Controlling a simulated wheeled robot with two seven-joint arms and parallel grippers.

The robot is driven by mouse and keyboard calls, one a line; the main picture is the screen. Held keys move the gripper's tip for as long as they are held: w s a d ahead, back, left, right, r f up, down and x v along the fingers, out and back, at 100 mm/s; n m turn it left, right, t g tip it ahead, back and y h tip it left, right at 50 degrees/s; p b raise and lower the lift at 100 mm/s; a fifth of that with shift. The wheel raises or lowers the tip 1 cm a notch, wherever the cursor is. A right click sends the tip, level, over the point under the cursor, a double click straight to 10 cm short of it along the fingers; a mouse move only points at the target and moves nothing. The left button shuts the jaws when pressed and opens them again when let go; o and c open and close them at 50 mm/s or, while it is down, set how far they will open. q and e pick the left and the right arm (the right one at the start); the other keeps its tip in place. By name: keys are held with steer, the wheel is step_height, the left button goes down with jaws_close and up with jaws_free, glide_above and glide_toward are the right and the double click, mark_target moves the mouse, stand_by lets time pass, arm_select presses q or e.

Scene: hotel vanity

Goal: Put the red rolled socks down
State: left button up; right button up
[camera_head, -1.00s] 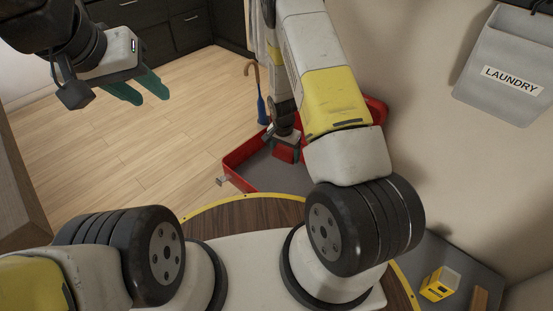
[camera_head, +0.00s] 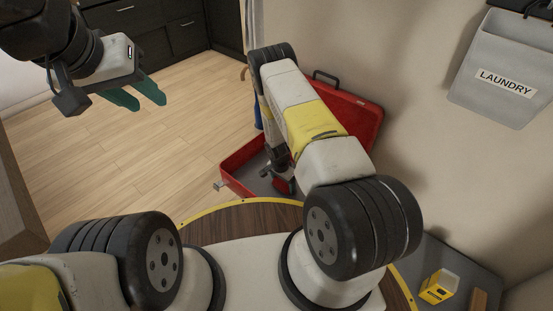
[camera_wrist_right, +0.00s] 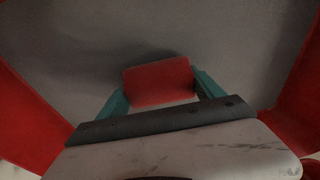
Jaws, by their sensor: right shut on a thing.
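The red rolled socks (camera_wrist_right: 158,82) are between the two green fingers of my right gripper (camera_wrist_right: 160,90) in the right wrist view. The gripper is shut on them. They are over the grey floor of the open red case (camera_wrist_right: 60,50), inside its red walls. I cannot tell whether they touch the floor. In the head view the right gripper (camera_head: 285,185) is down inside the red case (camera_head: 235,182), mostly hidden by my own arm. My left gripper (camera_head: 137,97) is at the upper left over the wood floor, its green fingers apart and empty.
The case's raised lid (camera_head: 355,120) leans near the wall. A grey laundry bag (camera_head: 500,80) hangs on the wall at right. A yellow box (camera_head: 438,287) sits on a dark surface at lower right. Dark drawers (camera_head: 185,30) stand at the back. The wood floor at left is clear.

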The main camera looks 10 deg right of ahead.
steer(key=shift+f, duration=0.15)
steer(key=o, duration=1.3)
steer(key=shift+o, duration=0.2)
steer(key=r, duration=0.4)
steer(key=a+r, duration=0.1)
steer(key=r, duration=0.2)
steer(key=s+r, duration=0.1)
steer(key=r, duration=0.3)
steer(key=shift+a+r, duration=0.2)
steer(key=shift+r, duration=0.15)
step_height(320, 180, up, 18)
steer(key=w+a+n+t+y, duration=0.1)
steer(key=w+n, duration=0.1)
step_height(320, 180, up, 14)
steer(key=n+t+y, duration=0.1)
steer(key=n, duration=0.1)
glide_above(281, 183)
steer(key=s+a, duration=0.1)
steer(key=s, duration=0.1)
steer(key=s+r+n+t+y, duration=0.1)
steer(key=s+r+n+t, duration=0.2)
steer(key=s+r, duration=1.6)
steer(key=s+n, duration=0.2)
steer(key=n, duration=0.2)
steer(key=shift+s+r+y, duration=0.2)
steer(key=shift+s+y, duration=0.1)
steer(key=shift+s, duration=0.1)
